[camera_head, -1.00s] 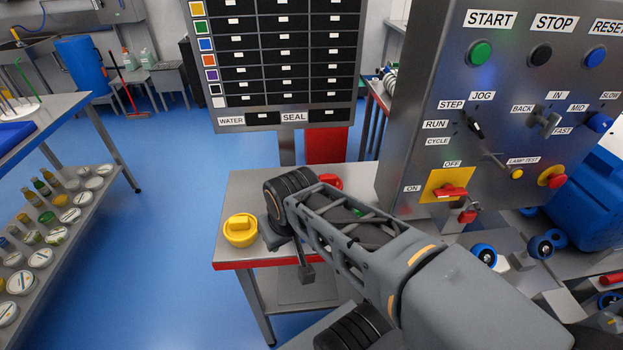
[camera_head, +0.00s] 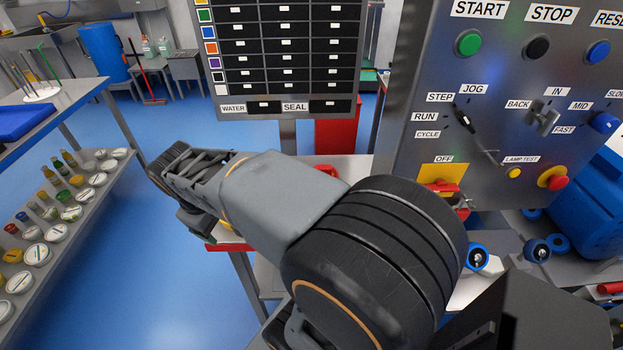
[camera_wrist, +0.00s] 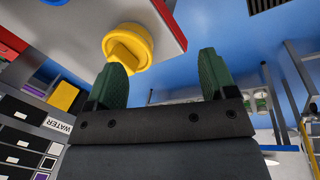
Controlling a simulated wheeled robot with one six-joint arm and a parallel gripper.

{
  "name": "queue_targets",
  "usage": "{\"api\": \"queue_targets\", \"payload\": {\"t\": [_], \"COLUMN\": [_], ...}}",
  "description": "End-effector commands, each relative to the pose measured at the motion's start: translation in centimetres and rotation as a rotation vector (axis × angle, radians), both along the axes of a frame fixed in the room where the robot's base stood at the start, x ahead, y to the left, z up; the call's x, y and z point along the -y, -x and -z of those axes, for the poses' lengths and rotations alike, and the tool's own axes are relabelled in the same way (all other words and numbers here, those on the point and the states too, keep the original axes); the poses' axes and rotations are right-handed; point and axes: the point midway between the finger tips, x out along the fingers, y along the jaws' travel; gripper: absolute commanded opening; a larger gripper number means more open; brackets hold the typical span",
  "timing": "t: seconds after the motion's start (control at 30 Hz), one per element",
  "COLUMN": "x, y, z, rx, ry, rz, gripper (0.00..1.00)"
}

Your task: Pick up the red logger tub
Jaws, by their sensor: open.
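The red tub (camera_head: 328,171) shows in the head view as a small red, rounded shape on the bench beyond my arm. My arm hides most of it, and I cannot make it out in the wrist view. My gripper (camera_wrist: 162,78) shows in the wrist view with its two green fingers wide apart and nothing between them. In the head view its fingers are hidden behind my arm links, which reach left past the bench's left end.
A yellow tub (camera_wrist: 128,45) stands at the bench corner, beside the left finger in the wrist view. The control panel (camera_head: 500,120) rises to the right, with a label board (camera_head: 287,60) behind the bench. A shelf of several tubs (camera_head: 75,215) stands left. Blue floor between is clear.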

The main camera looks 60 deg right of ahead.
Motion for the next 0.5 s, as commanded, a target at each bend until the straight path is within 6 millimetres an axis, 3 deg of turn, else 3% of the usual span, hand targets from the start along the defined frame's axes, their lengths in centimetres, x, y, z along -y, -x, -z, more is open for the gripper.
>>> {"api": "queue_targets", "payload": {"t": [0.03, 0.2, 0.3, 0.5], "x": [2.5, 10.8, 15.2, 21.7], "y": [-1.0, -3.1, -3.9, -4.6], "z": [0.2, 0.2, 0.4, 1.1], "rx": [-0.100, -0.457, -0.659, -0.980], "ry": [0.059, 0.218, 0.271, 0.306], "rz": [-0.028, -0.139, -0.188, -0.236], "gripper": [0.83, 0.99, 1.00, 1.00]}}
